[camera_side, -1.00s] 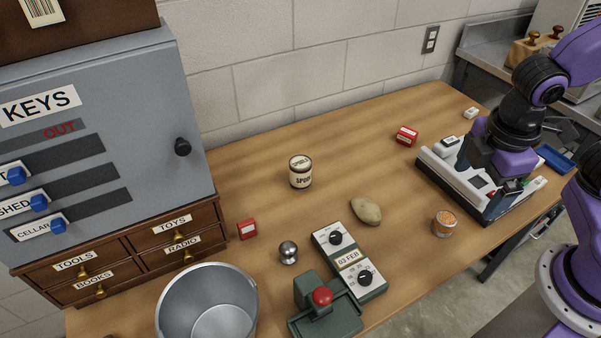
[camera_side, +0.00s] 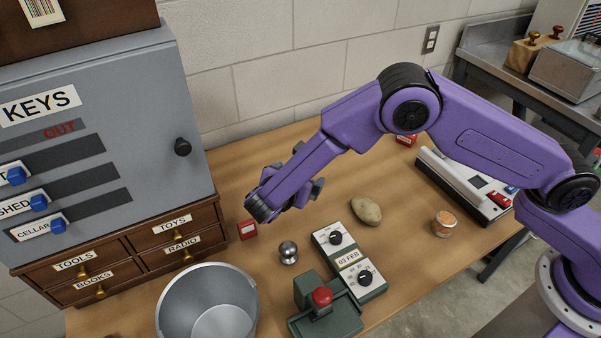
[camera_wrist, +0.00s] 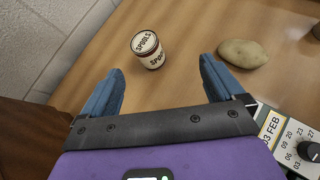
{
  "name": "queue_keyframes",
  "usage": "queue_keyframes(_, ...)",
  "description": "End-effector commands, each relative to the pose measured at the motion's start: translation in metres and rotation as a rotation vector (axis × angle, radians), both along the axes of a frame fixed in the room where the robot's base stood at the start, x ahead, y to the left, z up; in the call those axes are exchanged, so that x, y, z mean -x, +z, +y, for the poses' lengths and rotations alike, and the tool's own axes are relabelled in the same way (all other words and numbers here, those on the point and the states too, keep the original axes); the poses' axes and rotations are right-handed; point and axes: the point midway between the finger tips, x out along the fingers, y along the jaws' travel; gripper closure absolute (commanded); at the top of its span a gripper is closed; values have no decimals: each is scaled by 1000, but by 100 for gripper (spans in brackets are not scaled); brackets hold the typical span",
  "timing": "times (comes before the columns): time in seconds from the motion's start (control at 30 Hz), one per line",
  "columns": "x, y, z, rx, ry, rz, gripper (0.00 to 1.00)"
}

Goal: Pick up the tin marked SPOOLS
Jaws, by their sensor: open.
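The SPOOLS tin (camera_wrist: 148,50) is a small round tin with a cream label and lid. It stands upright on the wooden table in the wrist view, ahead of and between my fingers. My gripper (camera_wrist: 158,75) is open and empty, its two blue fingers apart and not touching the tin. In the side view my gripper (camera_side: 306,170) is mostly hidden behind my purple arm, over the area in front of the key cabinet. The tin is hidden there by my arm.
A potato (camera_side: 366,210) lies right of the tin. The key cabinet (camera_side: 100,130) stands left.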

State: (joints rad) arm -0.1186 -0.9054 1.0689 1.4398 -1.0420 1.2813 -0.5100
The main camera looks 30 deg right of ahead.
Motion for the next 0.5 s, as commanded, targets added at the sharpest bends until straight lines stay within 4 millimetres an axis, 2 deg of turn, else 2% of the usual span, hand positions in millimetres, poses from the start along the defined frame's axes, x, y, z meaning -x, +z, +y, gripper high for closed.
queue_keyframes(0.03, -5, -13, 7, 46, 30, -4, 5)
queue_keyframes(0.1, -12, -24, 14, 98, 65, -11, 5)
queue_keyframes(0.3, -23, -41, 24, 180, 124, -26, 5)
queue_keyframes(0.5, -37, -50, 12, 190, 127, -27, 5)
